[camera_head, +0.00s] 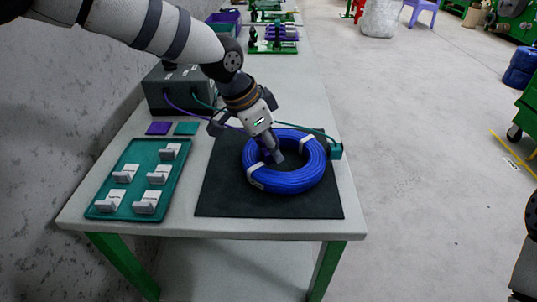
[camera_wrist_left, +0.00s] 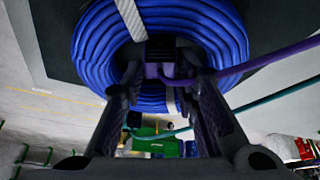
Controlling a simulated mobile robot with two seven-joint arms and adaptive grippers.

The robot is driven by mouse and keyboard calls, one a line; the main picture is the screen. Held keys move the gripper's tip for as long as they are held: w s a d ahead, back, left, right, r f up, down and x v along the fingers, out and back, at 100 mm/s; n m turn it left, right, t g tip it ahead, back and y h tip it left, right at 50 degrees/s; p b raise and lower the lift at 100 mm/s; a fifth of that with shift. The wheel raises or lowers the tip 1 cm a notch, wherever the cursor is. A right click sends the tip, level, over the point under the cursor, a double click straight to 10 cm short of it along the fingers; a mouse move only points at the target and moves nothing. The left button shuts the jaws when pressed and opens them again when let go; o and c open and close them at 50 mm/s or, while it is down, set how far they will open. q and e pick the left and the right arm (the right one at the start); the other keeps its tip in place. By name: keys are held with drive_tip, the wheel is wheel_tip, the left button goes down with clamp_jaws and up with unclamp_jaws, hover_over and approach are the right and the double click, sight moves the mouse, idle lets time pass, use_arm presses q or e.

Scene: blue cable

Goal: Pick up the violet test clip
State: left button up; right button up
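The violet test clip (camera_wrist_left: 156,71) shows in the left wrist view as a small violet body between my left fingertips, with a violet lead running off to the right. In the head view my gripper mostly hides it. My left gripper (camera_head: 273,158) points down into the hole of the blue cable coil (camera_head: 288,181); it also shows in the left wrist view (camera_wrist_left: 168,78). Its fingers stand apart on either side of the clip, and I see no firm grip. The coil lies on a black mat (camera_head: 222,190).
A grey box (camera_head: 168,88) with violet and teal leads stands behind. A teal clip (camera_head: 335,151) lies at the table's right edge. Violet (camera_head: 158,128) and teal (camera_head: 187,128) squares lie left of the mat. A green tray (camera_head: 128,174) holds several white-grey pieces.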

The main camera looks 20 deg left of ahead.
use_arm(q)
drive_tip(key=c, duration=0.4)
drive_tip(key=shift+o, duration=0.2)
